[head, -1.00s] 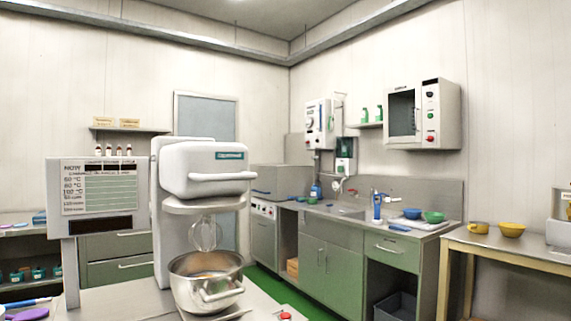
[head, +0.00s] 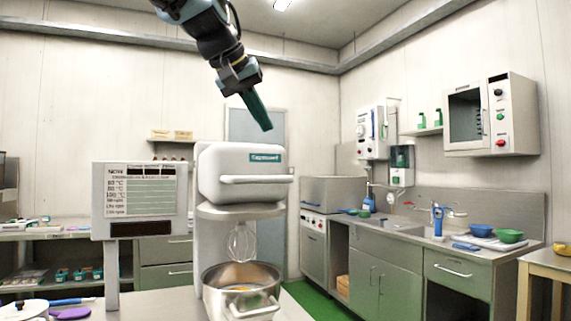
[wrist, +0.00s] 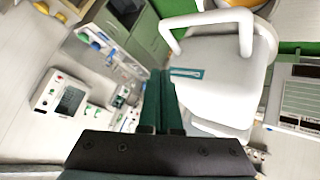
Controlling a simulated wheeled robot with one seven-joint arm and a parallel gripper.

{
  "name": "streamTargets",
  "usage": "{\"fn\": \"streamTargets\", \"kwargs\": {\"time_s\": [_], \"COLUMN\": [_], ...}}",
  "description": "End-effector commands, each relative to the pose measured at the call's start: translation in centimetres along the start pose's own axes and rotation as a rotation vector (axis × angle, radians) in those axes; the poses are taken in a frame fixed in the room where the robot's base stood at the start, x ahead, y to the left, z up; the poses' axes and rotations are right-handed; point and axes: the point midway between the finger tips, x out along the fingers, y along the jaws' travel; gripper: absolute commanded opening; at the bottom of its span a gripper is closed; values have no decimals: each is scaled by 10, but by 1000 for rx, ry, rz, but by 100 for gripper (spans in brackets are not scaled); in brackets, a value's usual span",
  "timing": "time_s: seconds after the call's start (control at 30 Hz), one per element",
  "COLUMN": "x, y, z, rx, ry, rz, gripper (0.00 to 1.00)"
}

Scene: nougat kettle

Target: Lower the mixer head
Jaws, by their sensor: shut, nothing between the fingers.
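The mixer head (head: 243,172) is a white rounded block with a green label and a white bar handle (head: 254,179) across its front. It sits above a steel bowl (head: 240,288), with a wire whisk (head: 242,242) hanging over the bowl. My gripper (head: 266,122) is above the mixer head, pointing down, apart from it. In the wrist view my gripper (wrist: 161,82) has its green fingers together and empty. The mixer head (wrist: 222,78) and its handle (wrist: 205,24) fill the right of that view.
A sign board (head: 140,200) stands left of the mixer. A counter with a sink (head: 420,232) runs along the right, with blue and green bowls on it. A wall cabinet (head: 490,115) hangs above. The air in front of the mixer is clear.

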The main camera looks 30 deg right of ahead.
Motion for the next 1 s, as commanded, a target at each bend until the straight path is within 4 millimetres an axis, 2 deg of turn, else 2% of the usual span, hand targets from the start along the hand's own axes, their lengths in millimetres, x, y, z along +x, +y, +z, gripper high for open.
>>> {"fn": "streamTargets", "kwargs": {"time_s": [0.4,0.5,0.7,1.0], "x": [83,93,105,107], "y": [-1,-1,-2,-2], "z": [3,15,27,28], "rx": [-1,-1,-1,-1], "ry": [-5,-4,-2,1], "rz": [-2,-3,-3,-3], "gripper": [0,0,0,0]}}
